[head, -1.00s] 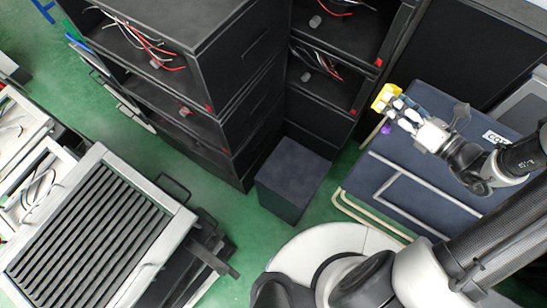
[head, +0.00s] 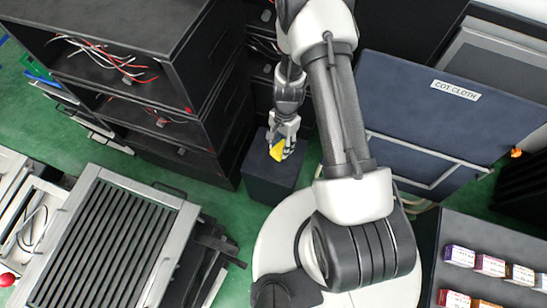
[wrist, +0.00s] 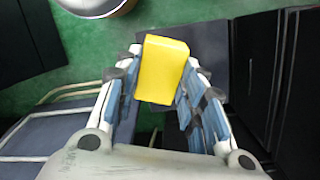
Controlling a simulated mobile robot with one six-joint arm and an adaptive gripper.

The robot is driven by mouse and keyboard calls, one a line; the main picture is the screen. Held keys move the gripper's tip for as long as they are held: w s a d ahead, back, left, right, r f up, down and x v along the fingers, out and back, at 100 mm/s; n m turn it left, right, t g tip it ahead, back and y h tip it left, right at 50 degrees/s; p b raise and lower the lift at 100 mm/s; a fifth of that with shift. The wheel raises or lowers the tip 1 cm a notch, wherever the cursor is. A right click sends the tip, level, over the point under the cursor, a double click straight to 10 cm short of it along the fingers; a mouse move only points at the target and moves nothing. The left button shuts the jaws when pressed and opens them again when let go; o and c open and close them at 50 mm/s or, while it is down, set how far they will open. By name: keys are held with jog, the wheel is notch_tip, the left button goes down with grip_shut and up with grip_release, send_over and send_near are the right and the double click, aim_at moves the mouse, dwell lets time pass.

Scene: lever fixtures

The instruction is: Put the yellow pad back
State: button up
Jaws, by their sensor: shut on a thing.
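The yellow pad (head: 277,150) is a small block held between the fingers of my gripper (head: 284,141). In the wrist view the yellow pad (wrist: 162,70) stands between both blue-padded fingers of my gripper (wrist: 160,92), which are shut on it. In the head view the gripper is above or close to the dark box (head: 268,184) on the floor; the gap between them is hard to judge. The lower end of the pad is partly hidden by the gripper in the wrist view.
A dark cot (head: 412,165) labelled COT CLOTH is at right. Black shelves with red and white wires (head: 110,60) stand at left. A slatted grey unit (head: 105,245) is lower left. Small boxes (head: 490,265) sit on a dark surface lower right. Green floor is open between them.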

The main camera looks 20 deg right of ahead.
jog(key=w+a+f+n+t+h, duration=0.1)
jog(key=w+f+n+t, duration=0.15)
jog(key=w+n, duration=0.3)
jog(key=shift+m, duration=0.45)
notch_tip(320, 180, down, 14)
jog(key=b, duration=0.4)
jog(key=shift+w+a, duration=0.1)
jog(key=shift+w, duration=0.05)
notch_tip(320, 180, down, 5)
jog(key=shift+f+b, duration=0.15)
jog(key=shift+b, duration=0.65)
jog(key=shift+c, duration=0.5)
jog(key=o, duration=1.1)
